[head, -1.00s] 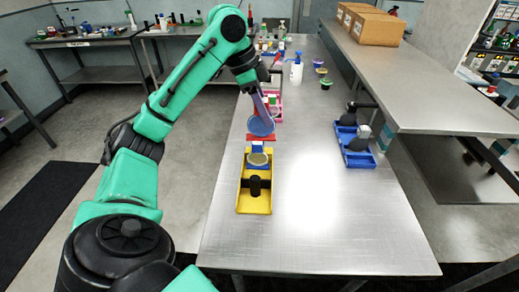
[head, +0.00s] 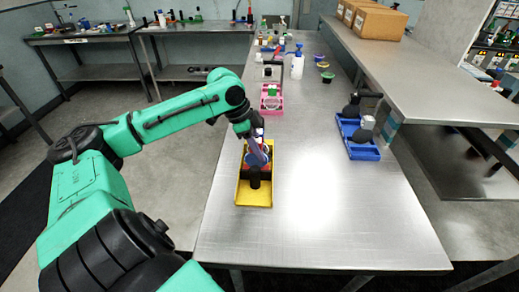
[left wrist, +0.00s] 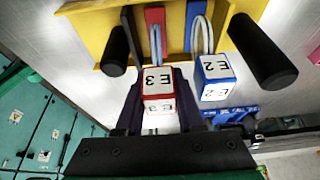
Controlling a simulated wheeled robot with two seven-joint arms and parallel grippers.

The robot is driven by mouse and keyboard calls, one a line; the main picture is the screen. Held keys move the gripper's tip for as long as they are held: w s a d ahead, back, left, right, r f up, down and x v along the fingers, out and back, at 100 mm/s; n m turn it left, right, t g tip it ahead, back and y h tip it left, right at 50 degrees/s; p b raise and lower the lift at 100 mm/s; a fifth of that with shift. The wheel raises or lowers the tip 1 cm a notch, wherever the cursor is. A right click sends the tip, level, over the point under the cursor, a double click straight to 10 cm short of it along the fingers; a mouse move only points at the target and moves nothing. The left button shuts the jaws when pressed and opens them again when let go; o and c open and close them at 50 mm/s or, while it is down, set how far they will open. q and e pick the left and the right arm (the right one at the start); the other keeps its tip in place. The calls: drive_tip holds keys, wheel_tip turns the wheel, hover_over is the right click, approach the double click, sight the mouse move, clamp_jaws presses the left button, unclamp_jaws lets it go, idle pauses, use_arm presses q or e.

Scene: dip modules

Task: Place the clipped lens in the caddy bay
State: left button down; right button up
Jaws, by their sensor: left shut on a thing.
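My left gripper (head: 257,143) is shut on the red-clipped lens (left wrist: 158,84), held by its white-and-red block marked E3. Its thin ring and red plate reach into the yellow caddy (head: 254,197) in the left wrist view; whether it touches the caddy floor cannot be told. A blue-clipped lens marked E2 (left wrist: 215,78) stands beside it in the caddy, with a narrow gap between the blocks. Black posts (left wrist: 263,50) rise from the caddy on both sides. In the head view my gripper hides part of the lenses. My right gripper is not in view.
A pink caddy (head: 271,105) stands behind the yellow one. A blue caddy (head: 365,152) is at the right, and a white spray bottle (head: 297,66) and small colored cups (head: 327,76) are farther back. The table's middle is clear.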

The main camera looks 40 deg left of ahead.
use_arm(q)
drive_tip(key=shift+f, duration=0.4)
drive_tip(key=shift+w+a+f, duration=0.15)
drive_tip(key=shift+w+a, duration=0.05)
drive_tip(key=shift+w, duration=0.15)
drive_tip(key=c, duration=0.8)
unclamp_jaws()
drive_tip(key=shift+w+a+f, duration=0.1)
drive_tip(key=shift+w+f, duration=0.05)
drive_tip(key=shift+w, duration=0.1)
drive_tip(key=shift+s+r, duration=0.3)
drive_tip(key=shift+a+r, duration=0.1)
drive_tip(key=shift+r, duration=0.05)
drive_tip(key=b+v, duration=0.2)
drive_tip(key=v, duration=0.1)
drive_tip(key=shift+a+r, duration=0.2)
drive_tip(key=shift+r, duration=0.15)
drive_tip(key=v, duration=0.7)
drive_tip(key=shift+s+d+r, duration=0.1)
drive_tip(key=shift+r, duration=0.25)
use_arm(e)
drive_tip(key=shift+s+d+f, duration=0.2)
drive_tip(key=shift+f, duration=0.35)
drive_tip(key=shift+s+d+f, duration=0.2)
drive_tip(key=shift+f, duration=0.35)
